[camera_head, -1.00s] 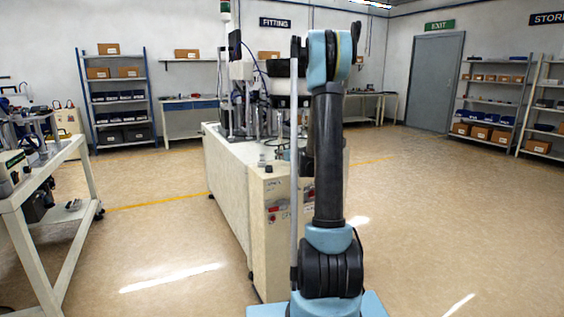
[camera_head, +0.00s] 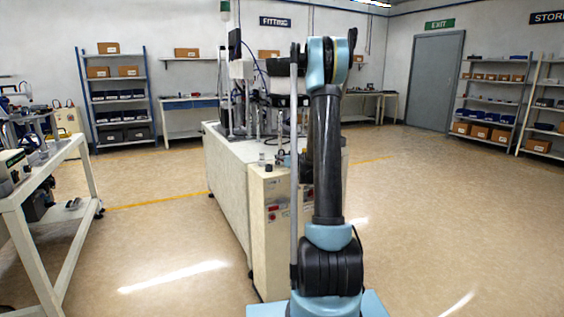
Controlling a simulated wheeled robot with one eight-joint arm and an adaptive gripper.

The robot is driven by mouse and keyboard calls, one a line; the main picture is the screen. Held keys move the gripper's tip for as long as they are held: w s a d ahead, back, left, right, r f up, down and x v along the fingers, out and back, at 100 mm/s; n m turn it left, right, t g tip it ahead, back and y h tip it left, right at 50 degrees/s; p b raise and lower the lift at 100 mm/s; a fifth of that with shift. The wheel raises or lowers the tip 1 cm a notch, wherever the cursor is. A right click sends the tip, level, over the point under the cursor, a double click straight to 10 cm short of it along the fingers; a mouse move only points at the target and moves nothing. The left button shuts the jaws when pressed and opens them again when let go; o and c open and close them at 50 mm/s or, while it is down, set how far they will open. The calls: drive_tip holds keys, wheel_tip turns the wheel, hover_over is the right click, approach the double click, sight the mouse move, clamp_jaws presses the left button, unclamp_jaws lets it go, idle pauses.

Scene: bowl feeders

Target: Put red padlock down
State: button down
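I cannot make out a red padlock. Small red spots (camera_head: 272,208) show on the front panel of the white machine cabinet (camera_head: 226,170), too small to tell apart. My arm stands upright in front of the cabinet's right part and hides much of its top. My gripper is not visible; the far end of the arm is hidden behind its own links. Whether it holds anything cannot be seen.
Feeder machinery (camera_head: 240,95) stands on the cabinet's far end. A white-framed bench (camera_head: 42,190) with equipment stands at the left. Shelves (camera_head: 115,98) and a grey door (camera_head: 435,82) line the back. The floor between bench and cabinet is clear.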

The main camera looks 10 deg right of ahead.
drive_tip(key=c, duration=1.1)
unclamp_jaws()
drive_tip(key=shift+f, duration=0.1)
